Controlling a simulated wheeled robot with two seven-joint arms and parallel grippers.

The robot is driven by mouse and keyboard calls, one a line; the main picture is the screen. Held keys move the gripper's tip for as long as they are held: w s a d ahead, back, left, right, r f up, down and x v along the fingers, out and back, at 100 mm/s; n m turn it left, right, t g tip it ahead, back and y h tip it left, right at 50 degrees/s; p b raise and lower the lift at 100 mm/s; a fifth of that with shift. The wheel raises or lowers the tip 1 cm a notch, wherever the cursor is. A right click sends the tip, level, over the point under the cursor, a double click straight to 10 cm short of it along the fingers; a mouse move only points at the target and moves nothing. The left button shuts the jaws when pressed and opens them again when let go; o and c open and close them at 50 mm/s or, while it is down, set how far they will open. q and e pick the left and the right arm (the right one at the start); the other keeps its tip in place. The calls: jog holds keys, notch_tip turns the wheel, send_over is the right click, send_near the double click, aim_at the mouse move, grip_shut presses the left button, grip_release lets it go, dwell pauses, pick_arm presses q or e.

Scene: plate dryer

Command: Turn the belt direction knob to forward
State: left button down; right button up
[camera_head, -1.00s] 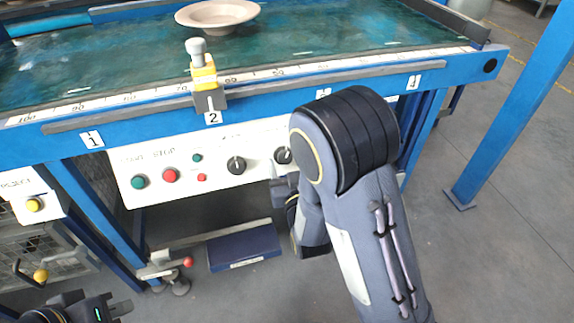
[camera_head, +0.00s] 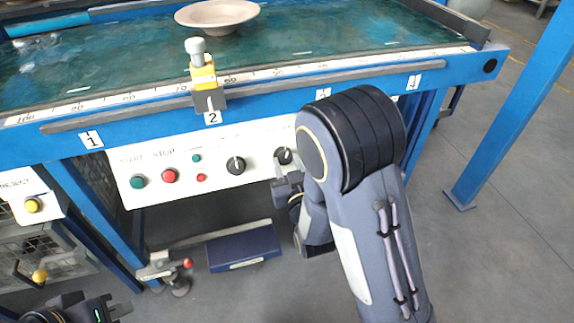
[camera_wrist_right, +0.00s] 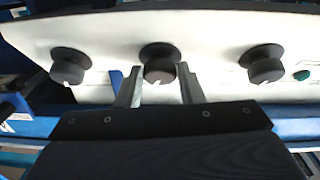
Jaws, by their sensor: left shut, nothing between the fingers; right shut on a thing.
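The control panel (camera_head: 215,180) carries a row of dark round knobs with white pointer marks. In the head view, the left knob (camera_head: 236,165) is clear, and the knob to its right (camera_head: 284,155) is beside my right gripper (camera_head: 282,168). In the right wrist view three knobs show. My right gripper (camera_wrist_right: 160,78) has its two fingers shut on the middle knob (camera_wrist_right: 160,70), whose white mark points down and slightly left. I cannot read the knob labels. My left gripper (camera_head: 118,311) is shut and empty at the bottom left.
Green start (camera_head: 138,182) and red stop (camera_head: 169,176) buttons sit left of the knobs. A plate (camera_head: 217,14) lies on the belt above. A blue box (camera_head: 243,246) is on the floor below. My right arm hides the panel's right part.

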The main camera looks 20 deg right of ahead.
jog(key=n, duration=0.1)
jog(key=n+y, duration=0.1)
jog(key=shift+d+n+y+b, duration=0.25)
jog(key=shift+n+y+b, duration=0.05)
jog(key=shift+n+b, duration=0.1)
jog(key=n+y, duration=0.2)
jog(key=n, duration=0.1)
jog(key=shift+d+n+g, duration=0.15)
jog(key=shift+n+g, duration=0.15)
jog(key=shift+n, duration=0.1)
jog(key=n+y, duration=0.1)
jog(key=n+g, duration=0.1)
jog(key=n, duration=0.1)
jog(key=shift+w+d+r+y, duration=0.1)
jog(key=shift+d+r+y, duration=0.1)
jog(key=shift+y, duration=0.2)
jog(key=shift+w+r+n+g+y, duration=0.1)
jog(key=shift+n+g+y, duration=0.35)
jog(key=shift+n, duration=0.75)
jog(key=shift+n+g+y, duration=0.45)
jog(key=shift+n, duration=0.75)
jog(key=o, duration=1)
jog(key=shift+c, duration=0.2)
jog(key=shift+d, duration=0.1)
